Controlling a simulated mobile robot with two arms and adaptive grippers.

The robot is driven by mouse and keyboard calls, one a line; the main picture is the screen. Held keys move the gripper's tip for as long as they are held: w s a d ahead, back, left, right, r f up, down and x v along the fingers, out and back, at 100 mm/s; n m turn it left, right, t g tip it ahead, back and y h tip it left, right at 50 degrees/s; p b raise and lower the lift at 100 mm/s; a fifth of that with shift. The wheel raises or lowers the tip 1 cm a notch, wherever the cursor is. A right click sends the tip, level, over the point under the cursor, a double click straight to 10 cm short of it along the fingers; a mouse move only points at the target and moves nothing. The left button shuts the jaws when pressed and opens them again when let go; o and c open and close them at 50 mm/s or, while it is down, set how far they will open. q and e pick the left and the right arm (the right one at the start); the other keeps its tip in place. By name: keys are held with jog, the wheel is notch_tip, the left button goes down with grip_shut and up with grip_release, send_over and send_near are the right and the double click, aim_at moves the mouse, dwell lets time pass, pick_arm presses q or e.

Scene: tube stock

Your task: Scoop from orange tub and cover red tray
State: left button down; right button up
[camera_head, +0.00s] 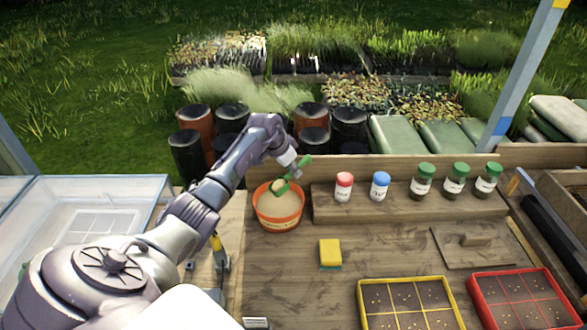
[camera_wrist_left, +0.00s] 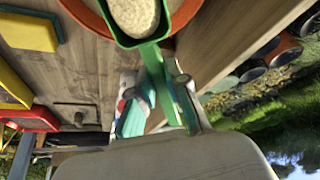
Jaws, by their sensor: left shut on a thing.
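My left gripper (camera_head: 293,170) is shut on the handle of a green scoop (camera_head: 284,187) and holds it at the orange tub (camera_head: 278,224). The tub holds pale, grainy material. In the left wrist view the scoop (camera_wrist_left: 154,52) has its bowl filled with this material, with part of the orange tub (camera_wrist_left: 186,14) behind it. The red tray (camera_head: 477,288) lies at the front right of the bench, its cells dark with small pale specks. A corner of the red tray (camera_wrist_left: 36,118) also shows in the left wrist view. My right gripper is not in view.
A yellow tray (camera_head: 362,300) lies left of the red one. A yellow sponge (camera_head: 330,251) lies in front of the tub. A raised shelf (camera_head: 400,209) holds red- and blue-capped bottles and green-lidded jars. A wooden board (camera_head: 455,258) lies behind the trays.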

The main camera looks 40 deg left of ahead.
pick_arm(q)
notch_tip(320, 180, up, 2)
jog(key=shift+r+g+p, duration=0.25)
jog(key=shift+g+p, duration=0.25)
jog(key=shift+p, duration=0.5)
notch_tip(320, 180, up, 3)
jog(key=shift+f+g+p, duration=0.2)
jog(key=shift+g+p, duration=0.3)
jog(key=shift+p, duration=0.55)
jog(key=shift+r+y, duration=0.2)
jog(key=shift+y, duration=0.1)
jog(key=shift+r+g, duration=0.7)
jog(key=shift+r, duration=0.2)
